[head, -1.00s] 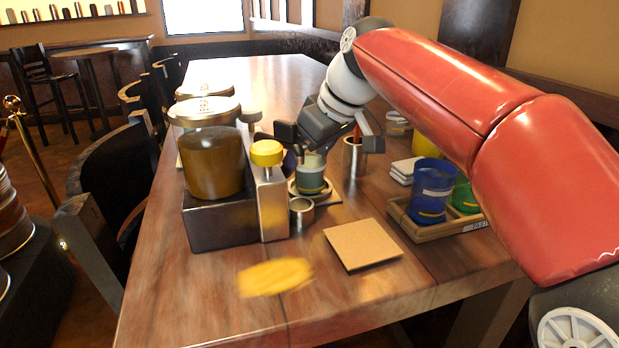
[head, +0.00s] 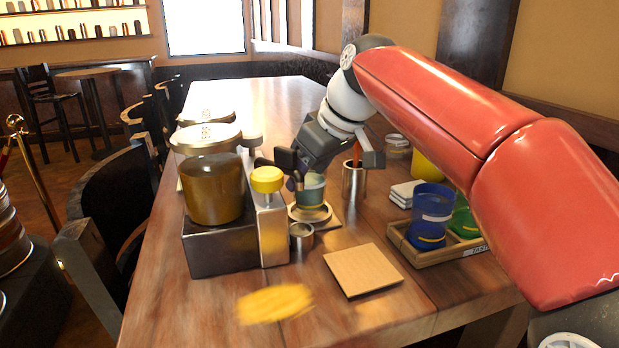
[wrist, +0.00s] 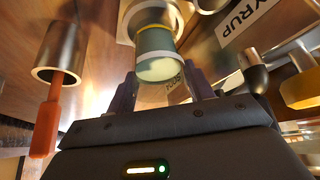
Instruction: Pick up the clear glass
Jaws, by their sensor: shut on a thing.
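The clear glass (head: 312,192), with a grey-green band and a yellow stripe, is between my fingers beside the amber dispenser. My gripper (head: 300,180) is shut on it. In the wrist view the glass (wrist: 157,55) stands between the two dark fingertips (wrist: 160,92), with pale contents and small lettering on its near part. It appears to be just above a round ring (head: 322,219) on a square base; the gap is too small to judge well. My fingers partly hide the glass in the head view.
The amber jar dispenser (head: 215,190) with its yellow-topped post (head: 272,225) is close on the left. A metal cup (head: 354,181) with a red stick is close on the right. A wooden tray (head: 428,258) holds blue and green glasses.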

